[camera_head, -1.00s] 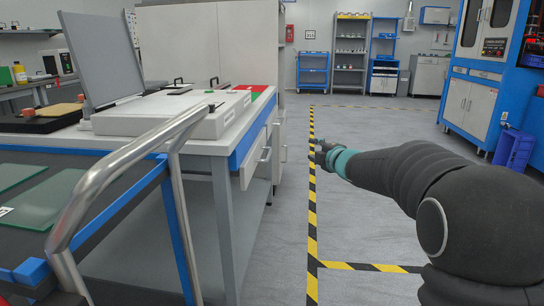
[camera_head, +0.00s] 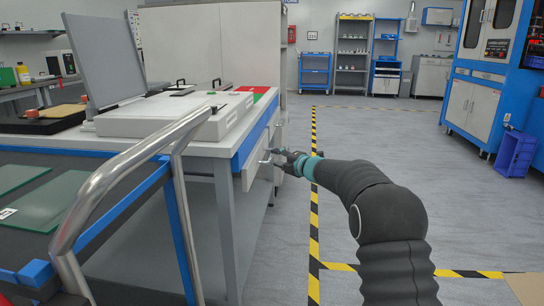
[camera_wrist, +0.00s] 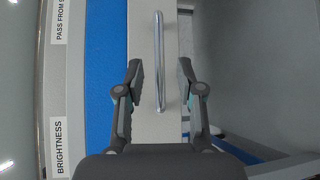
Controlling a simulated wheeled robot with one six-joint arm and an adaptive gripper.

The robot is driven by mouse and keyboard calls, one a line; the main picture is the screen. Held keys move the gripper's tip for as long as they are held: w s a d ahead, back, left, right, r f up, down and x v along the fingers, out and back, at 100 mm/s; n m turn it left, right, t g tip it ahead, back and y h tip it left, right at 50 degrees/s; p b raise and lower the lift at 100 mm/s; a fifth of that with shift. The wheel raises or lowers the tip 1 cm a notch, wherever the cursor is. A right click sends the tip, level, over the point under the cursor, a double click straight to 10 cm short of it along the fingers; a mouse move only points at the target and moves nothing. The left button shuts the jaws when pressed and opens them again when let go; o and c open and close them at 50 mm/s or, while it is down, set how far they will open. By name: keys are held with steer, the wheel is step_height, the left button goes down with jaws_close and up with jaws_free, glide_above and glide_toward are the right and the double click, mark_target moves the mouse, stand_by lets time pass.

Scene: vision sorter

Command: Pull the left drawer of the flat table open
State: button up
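The flat table (camera_head: 235,150) stands left of centre in the head view, with a blue edge and pale drawers below its top. The left drawer (camera_head: 252,171) has a bar handle (camera_head: 265,162) and looks shut. My gripper (camera_head: 270,160) is at the drawer's handle. In the wrist view my gripper (camera_wrist: 160,85) is open, with one finger on each side of the metal handle (camera_wrist: 158,60). A gap shows between each finger and the bar, so neither finger seems to touch it. The drawer front (camera_wrist: 147,125) lies behind the handle.
A cart with a curved metal handrail (camera_head: 115,170) stands at the front left, close to the table. Open grey floor lies to the right of the table, with yellow and black tape (camera_head: 314,215). Blue and white cabinets (camera_head: 475,105) stand at the far right.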

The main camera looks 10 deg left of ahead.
mark_target(272, 156)
steer(key=shift+x, duration=2.3)
jaws_close()
